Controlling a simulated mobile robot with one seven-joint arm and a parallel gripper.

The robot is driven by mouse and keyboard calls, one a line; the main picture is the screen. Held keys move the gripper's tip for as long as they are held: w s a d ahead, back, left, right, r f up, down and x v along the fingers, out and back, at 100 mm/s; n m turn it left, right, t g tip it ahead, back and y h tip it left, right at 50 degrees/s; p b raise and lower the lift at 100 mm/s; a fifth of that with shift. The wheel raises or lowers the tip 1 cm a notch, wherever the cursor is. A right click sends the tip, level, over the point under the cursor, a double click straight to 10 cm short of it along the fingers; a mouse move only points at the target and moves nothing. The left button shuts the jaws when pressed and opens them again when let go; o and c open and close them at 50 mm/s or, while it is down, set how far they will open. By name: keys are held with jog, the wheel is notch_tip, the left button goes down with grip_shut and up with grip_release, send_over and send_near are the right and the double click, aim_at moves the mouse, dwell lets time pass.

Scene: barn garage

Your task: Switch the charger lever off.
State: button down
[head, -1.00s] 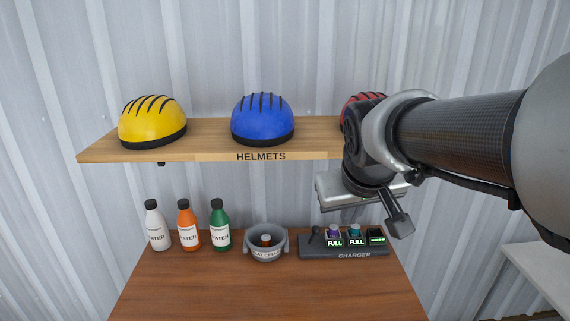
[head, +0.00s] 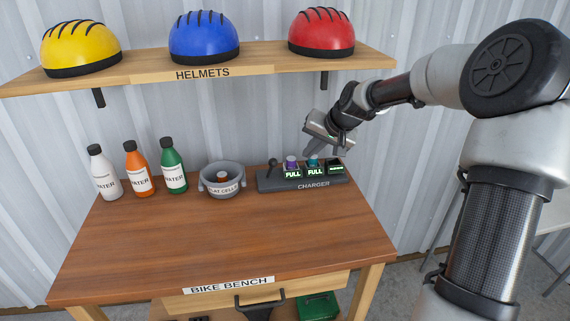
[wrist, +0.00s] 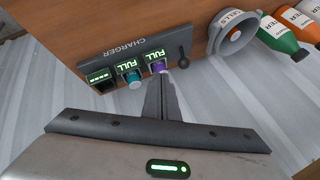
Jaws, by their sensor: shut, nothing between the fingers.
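The dark grey charger (head: 318,184) sits at the back right of the bench and also shows in the wrist view (wrist: 143,54). Its black lever (head: 272,168) stands at the charger's left end, near upright. In the wrist view the lever's round knob (wrist: 184,61) is to the right of my fingers. My gripper (head: 308,152) is shut and empty, above and behind the charger near the purple cell (head: 291,163). In the wrist view the fingers (wrist: 160,80) point at the purple cell, apart from the lever. A teal cell (head: 313,163) sits beside it; both slots read FULL.
A grey bowl labelled for flat cells (head: 222,184) stands just left of the lever. White, orange and green bottles (head: 173,171) stand further left. The helmet shelf (head: 190,68) is above. The bench front (head: 220,235) is clear.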

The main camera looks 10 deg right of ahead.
jog(key=b+x, duration=0.1)
jog(key=x, duration=0.8)
jog(key=shift+w+a+f, duration=0.1)
jog(key=shift+a+f, duration=0.05)
jog(key=shift+f, duration=0.05)
jog(key=w+a, duration=0.1)
jog(key=a, duration=0.1)
jog(key=shift+w+a+f, duration=0.15)
jog(key=shift+w+a, duration=0.5)
jog(key=shift+a, duration=0.15)
jog(key=shift+a, duration=0.1)
